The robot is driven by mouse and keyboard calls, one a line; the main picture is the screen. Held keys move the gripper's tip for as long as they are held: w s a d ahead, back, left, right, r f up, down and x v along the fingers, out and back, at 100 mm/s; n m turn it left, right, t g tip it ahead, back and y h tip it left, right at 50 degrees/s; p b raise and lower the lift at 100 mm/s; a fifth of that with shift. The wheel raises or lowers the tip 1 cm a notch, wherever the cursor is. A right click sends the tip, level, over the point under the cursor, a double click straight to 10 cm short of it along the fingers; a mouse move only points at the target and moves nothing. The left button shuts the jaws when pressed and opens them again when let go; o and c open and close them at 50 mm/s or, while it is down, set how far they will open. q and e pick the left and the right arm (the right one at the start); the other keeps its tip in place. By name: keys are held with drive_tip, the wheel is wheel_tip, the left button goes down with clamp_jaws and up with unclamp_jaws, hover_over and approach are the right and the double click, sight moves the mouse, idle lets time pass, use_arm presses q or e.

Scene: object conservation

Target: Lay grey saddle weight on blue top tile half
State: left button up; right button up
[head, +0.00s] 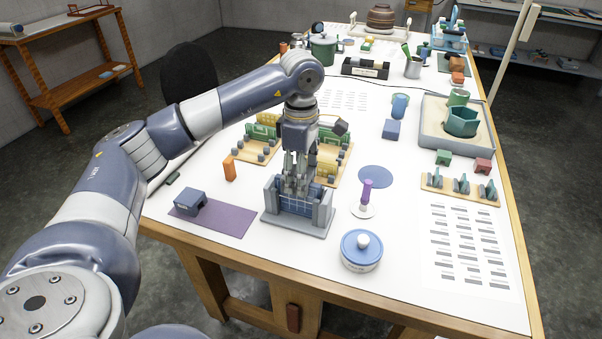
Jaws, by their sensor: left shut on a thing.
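A grey-blue saddle-shaped block (190,201), which looks like the saddle weight, sits on the left part of a purple mat (232,220). A blue upright tile piece (294,205) stands in a grey fixture (325,212) with a post at each side, right of the mat. My left gripper (296,187) points straight down over this fixture. Its fingers are closed at the top edge of the blue piece, apart from the saddle block. The exact grip and any seam between tile halves are too small to make out. My right gripper is out of view.
Green-and-yellow tile boards (328,165) stand just behind the left gripper. White table lies bare between the mat and the fixture.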

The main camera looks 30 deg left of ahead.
use_arm(q)
drive_tip(key=shift+f, duration=0.2)
drive_tip(key=o, duration=1.4)
drive_tip(key=shift+r, duration=0.1)
wheel_tip(320, 180, up, 12)
drive_tip(key=shift+f, duration=0.1)
wheel_tip(320, 180, up, 7)
drive_tip(key=p, duration=0.6)
drive_tip(key=shift+p, duration=0.4)
